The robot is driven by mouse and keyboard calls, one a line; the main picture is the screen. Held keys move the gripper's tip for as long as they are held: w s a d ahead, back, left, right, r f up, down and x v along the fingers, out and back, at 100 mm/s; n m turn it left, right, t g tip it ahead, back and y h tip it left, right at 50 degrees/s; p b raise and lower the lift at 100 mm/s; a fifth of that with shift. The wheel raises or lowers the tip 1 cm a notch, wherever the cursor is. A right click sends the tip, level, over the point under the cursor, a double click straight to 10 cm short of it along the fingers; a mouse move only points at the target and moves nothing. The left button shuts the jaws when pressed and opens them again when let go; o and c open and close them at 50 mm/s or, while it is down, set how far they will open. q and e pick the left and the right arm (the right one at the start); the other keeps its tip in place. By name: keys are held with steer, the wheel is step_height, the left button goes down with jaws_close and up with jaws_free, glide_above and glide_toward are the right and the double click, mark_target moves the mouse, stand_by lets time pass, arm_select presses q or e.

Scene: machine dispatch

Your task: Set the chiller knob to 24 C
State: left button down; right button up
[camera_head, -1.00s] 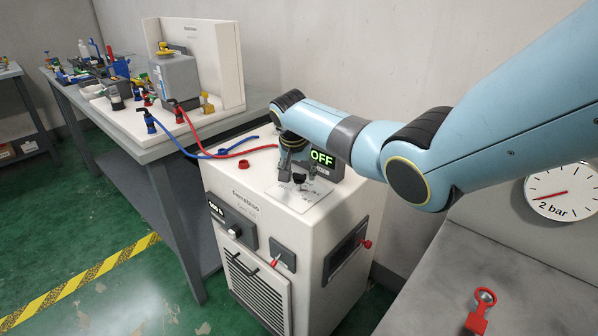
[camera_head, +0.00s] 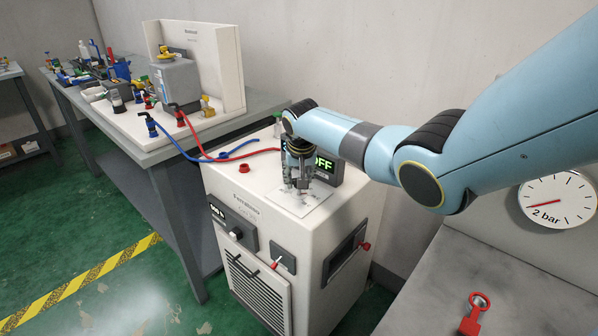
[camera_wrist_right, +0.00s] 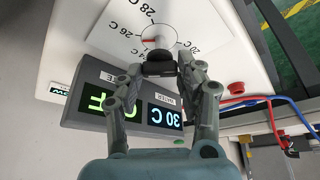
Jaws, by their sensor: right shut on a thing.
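The chiller (camera_head: 262,205) is a white cabinet in the middle of the head view, with a white dial plate on its top. In the right wrist view, the dial plate (camera_wrist_right: 190,25) has temperature marks, with 28 C, 26 C and 24 C readable. The dark chiller knob (camera_wrist_right: 158,64) sits at the dial, with a red pointer mark on its left, toward the 26 C side. My right gripper (camera_head: 297,187) is low over the plate; its fingers (camera_wrist_right: 162,72) are shut on the knob and hide part of it. My left gripper is not in view.
A display box (camera_wrist_right: 120,100) behind the knob shows green OFF and, upside down, 30 C. Red (camera_head: 248,152) and blue (camera_head: 205,157) hoses lie over the chiller's back left. A workbench (camera_head: 145,150) stands left. A red tag-like object (camera_head: 474,314) lies on the grey surface at right.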

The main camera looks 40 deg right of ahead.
steer(key=shift+d+r+n+t+y+p, duration=0.1)
steer(key=shift+n+t+y+p, duration=0.25)
steer(key=shift+n, duration=0.65)
steer(key=shift+n+y, duration=0.25)
steer(key=shift+n, duration=0.65)
steer(key=shift+d+n+t+y, duration=0.1)
steer(key=shift+n+t+y, duration=0.25)
steer(key=shift+n, duration=0.85)
steer(key=shift+n+y+b, duration=0.55)
steer(key=shift+n+b, duration=0.1)
steer(key=shift+n, duration=0.45)
steer(key=o, duration=1.2)
steer(key=shift+c, duration=0.2)
steer(key=shift+s, duration=0.1)
